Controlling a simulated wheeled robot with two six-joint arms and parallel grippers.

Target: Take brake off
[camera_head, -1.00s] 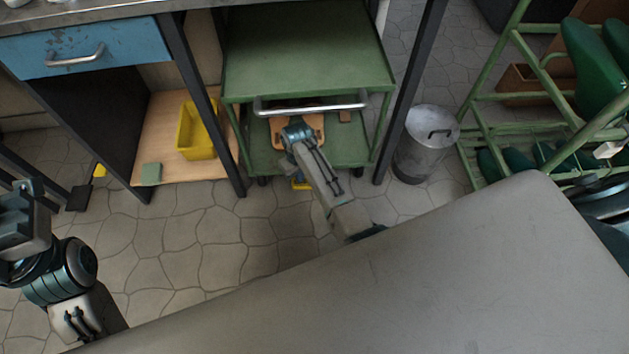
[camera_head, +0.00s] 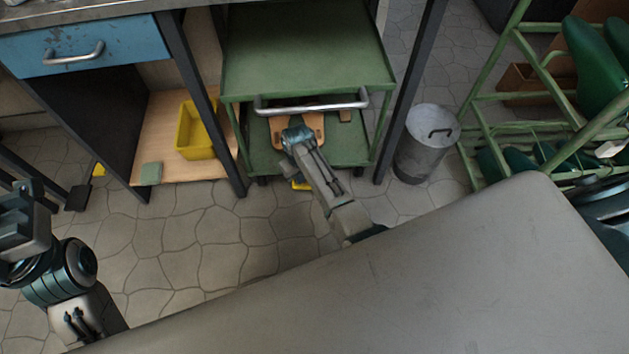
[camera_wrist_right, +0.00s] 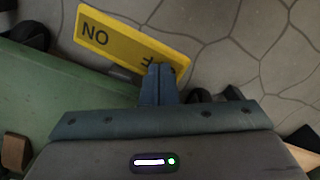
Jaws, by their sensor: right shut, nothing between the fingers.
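A green cart (camera_head: 300,60) with a metal handle (camera_head: 310,104) stands under the workbench. Its yellow brake pedal (camera_head: 300,185) peeks out at the cart's lower front edge. In the right wrist view the pedal (camera_wrist_right: 110,36) is a tilted yellow plate; "NO" reads at its left end, and letters at its right end are partly covered. My right gripper (camera_wrist_right: 163,72) is shut and empty, its tips over that right end; I cannot tell whether they touch it. In the head view its fingers are hidden below my wrist. My left gripper (camera_head: 28,215) is far left, its fingers unclear.
A yellow bin (camera_head: 196,135) sits on the wooden shelf left of the cart. Dark bench legs (camera_head: 408,95) flank the cart. A metal bucket (camera_head: 425,145) and a green rack (camera_head: 490,150) stand to the right. Tiled floor is clear at the front left.

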